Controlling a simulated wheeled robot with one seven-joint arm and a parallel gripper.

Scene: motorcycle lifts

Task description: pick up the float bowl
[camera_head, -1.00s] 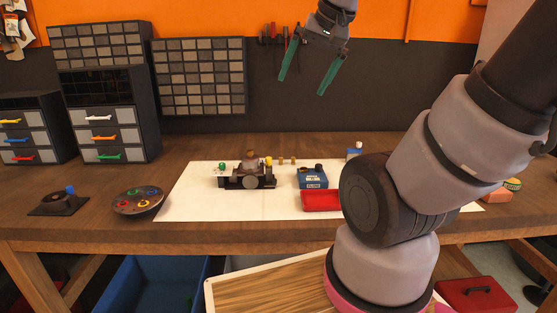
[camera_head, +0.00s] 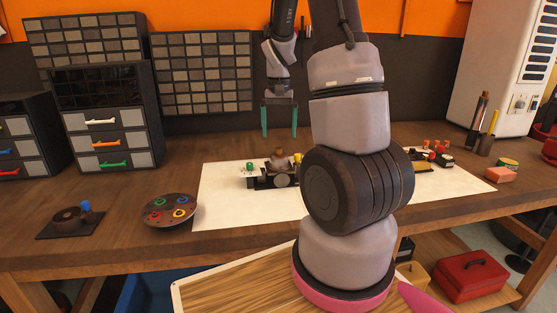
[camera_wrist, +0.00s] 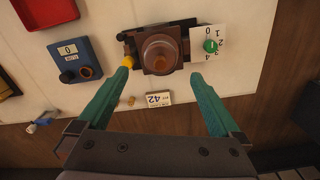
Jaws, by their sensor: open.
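A brown, rounded bowl-like part, which looks like the float bowl (camera_head: 278,153), sits on top of a dark carburetor assembly (camera_head: 282,181) on the white mat. In the wrist view the bowl (camera_wrist: 160,52) shows from above as a round copper-brown shape on a squarish body. My gripper (camera_head: 280,135) hangs above and behind the assembly in the head view, its green fingers pointing down. In the wrist view my gripper (camera_wrist: 158,76) is open and empty, with the bowl beyond and between its fingertips. I see no contact.
A yellow knob (camera_wrist: 128,62) and a scale card with a green knob (camera_wrist: 209,46) flank the bowl. A blue box (camera_wrist: 76,58) and red tray (camera_wrist: 45,12) lie nearby. A round dish of coloured rings (camera_head: 170,210) stands left. My arm hides part of the mat (camera_head: 222,215).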

